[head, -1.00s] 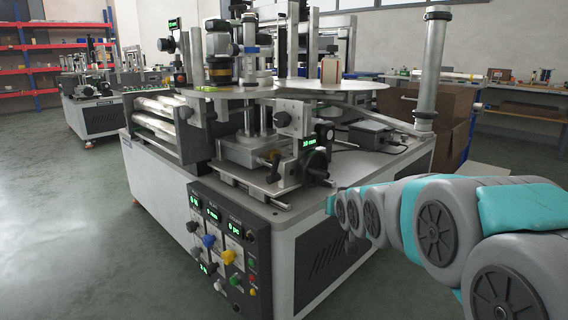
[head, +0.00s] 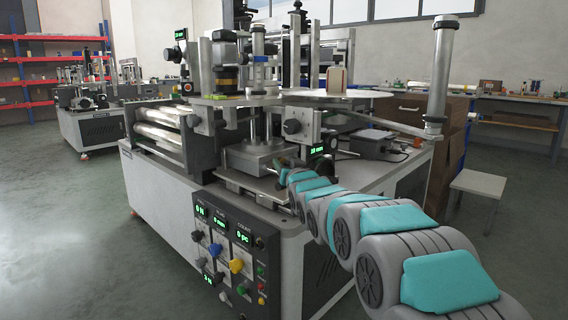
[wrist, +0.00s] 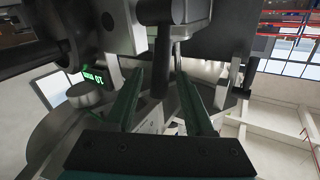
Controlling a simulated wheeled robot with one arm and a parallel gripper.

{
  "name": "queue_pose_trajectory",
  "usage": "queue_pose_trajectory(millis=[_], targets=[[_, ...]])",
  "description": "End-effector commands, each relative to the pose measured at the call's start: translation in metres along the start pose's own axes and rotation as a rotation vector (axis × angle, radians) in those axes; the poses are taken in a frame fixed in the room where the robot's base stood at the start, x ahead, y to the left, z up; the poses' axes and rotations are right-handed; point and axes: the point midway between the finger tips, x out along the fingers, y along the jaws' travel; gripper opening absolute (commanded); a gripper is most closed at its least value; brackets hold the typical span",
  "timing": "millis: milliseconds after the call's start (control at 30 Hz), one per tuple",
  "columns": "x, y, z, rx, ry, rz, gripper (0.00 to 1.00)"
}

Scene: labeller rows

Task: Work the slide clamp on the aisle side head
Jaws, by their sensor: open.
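The labeller (head: 175,195) stands in front of me, with its near-side head at the front right beside a small green-lit readout (head: 318,149). My arm reaches to this head, and my gripper (head: 284,172) is small and partly hidden among its parts. In the wrist view my gripper (wrist: 160,98) is open, with two green fingers apart. A dark upright rod (wrist: 161,62) shows between the fingers; I cannot tell whether they touch it. A round grey knob (wrist: 88,95) is left of the fingers, below the readout (wrist: 92,78). I cannot tell which part is the slide clamp.
A control panel (head: 228,255) with coloured knobs is on the labeller's front. A stool (head: 478,185) is at right. The floor at left is clear.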

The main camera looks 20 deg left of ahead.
Motion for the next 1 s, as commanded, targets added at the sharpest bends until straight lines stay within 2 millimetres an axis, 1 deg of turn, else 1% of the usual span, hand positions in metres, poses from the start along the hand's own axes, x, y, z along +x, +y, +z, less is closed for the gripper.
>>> queue_pose_trajectory(millis=[33, 100, 300, 667, 767, 1000], targets=[[0.007, 0.000, 0.003, 0.001, -0.003, 0.000, 0.53], [0.013, 0.000, 0.002, 0.002, -0.002, -0.001, 0.53], [0.024, 0.000, 0.000, 0.001, 0.001, 0.000, 0.53], [0.026, 0.001, 0.001, 0.000, -0.002, 0.001, 0.53], [0.026, 0.001, 0.001, 0.000, -0.001, 0.001, 0.43], [0.026, 0.001, 0.001, 0.000, -0.001, 0.001, 0.16]])
